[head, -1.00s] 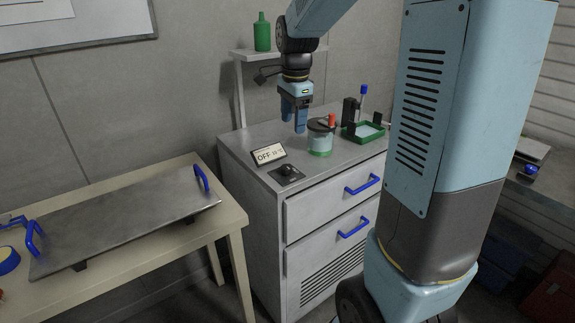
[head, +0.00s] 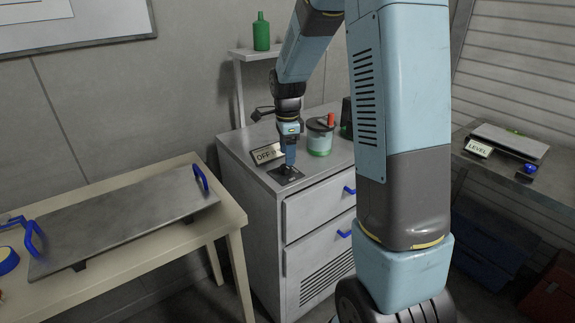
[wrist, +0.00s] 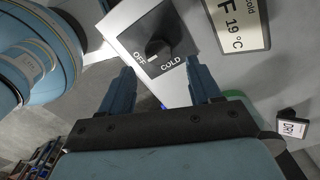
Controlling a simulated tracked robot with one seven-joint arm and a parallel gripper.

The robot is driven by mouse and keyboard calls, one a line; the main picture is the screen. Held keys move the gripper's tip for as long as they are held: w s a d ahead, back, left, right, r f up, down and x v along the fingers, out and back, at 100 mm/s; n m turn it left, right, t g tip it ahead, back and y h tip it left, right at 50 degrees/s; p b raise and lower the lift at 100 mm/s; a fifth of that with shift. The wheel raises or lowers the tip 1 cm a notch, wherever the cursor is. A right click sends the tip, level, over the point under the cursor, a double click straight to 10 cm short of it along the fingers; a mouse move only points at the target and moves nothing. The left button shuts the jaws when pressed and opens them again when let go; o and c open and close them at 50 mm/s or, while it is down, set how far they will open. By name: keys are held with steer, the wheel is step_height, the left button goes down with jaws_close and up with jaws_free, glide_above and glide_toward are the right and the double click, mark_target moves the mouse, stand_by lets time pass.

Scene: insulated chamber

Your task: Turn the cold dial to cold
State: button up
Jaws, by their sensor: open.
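The cold dial is a dark round knob (wrist: 158,47) on a dark square plate marked OFF and COLD, on top of the grey cabinet. The plate (head: 285,176) also shows in the head view, where my gripper (head: 290,157) points down over it and hides most of the knob. In the wrist view my gripper (wrist: 160,75) is open, with one finger toward each side of the knob; I cannot tell whether they touch it.
A table with a metal plate (head: 130,215) is at the left. A small DRY label (wrist: 292,127) lies at the right in the wrist view.

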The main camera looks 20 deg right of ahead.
mark_target(286, 170)
steer(key=shift+f, duration=2.5)
steer(key=c, duration=1)
